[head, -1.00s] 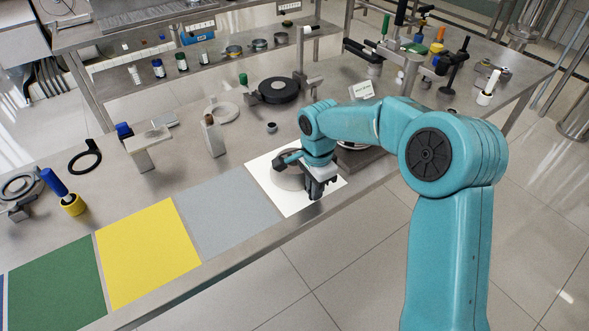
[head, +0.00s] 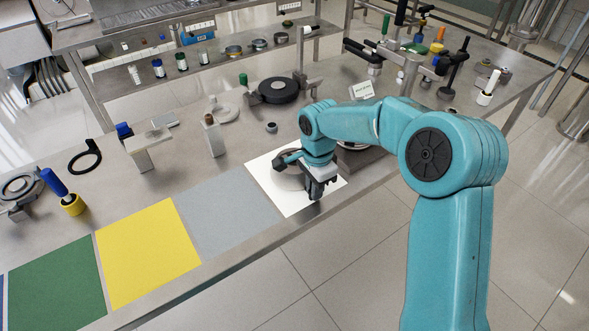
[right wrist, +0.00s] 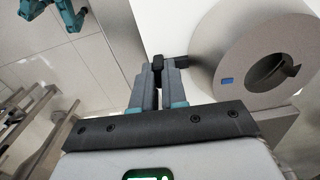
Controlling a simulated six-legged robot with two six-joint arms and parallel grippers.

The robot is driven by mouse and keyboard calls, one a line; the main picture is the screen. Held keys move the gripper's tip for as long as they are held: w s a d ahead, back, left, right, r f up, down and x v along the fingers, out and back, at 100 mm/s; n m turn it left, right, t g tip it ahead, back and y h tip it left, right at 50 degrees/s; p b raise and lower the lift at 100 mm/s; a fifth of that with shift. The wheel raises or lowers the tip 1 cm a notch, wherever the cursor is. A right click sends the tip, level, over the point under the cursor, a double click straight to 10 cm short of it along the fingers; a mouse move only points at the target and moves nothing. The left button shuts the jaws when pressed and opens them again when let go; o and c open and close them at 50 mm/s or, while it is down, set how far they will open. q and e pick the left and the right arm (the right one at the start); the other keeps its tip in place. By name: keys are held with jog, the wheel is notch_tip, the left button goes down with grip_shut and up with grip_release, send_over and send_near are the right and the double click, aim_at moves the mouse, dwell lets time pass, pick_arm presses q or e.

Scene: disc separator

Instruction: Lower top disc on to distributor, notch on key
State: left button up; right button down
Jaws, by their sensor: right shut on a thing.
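A grey conical disc (right wrist: 232,45) with a dark central hole and a small blue mark fills the upper right of the right wrist view. A notch-like dark shape shows at the hole's edge. The disc also shows in the head view (head: 287,181), over the white mat and partly hidden by my right gripper. My right gripper (right wrist: 157,72) is shut on a small dark tab (right wrist: 176,61) that reaches to the disc's side. In the head view the gripper (head: 318,190) is at the mat's front right. I cannot pick out the distributor or its key. My left gripper is out of view.
The white mat (head: 262,170) lies by the bench's front edge, beside grey (head: 225,215), yellow (head: 145,255) and green (head: 55,285) mats, all bare. A metal block stand (head: 152,150), a small upright block (head: 213,138) and a black disc (head: 278,90) stand behind.

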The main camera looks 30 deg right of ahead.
jog(key=shift+r+p, duration=0.75)
jog(key=shift+r, duration=0.25)
jog(key=shift+r+p, duration=1.05)
jog(key=shift+r, duration=0.55)
jog(key=shift+f, duration=0.1)
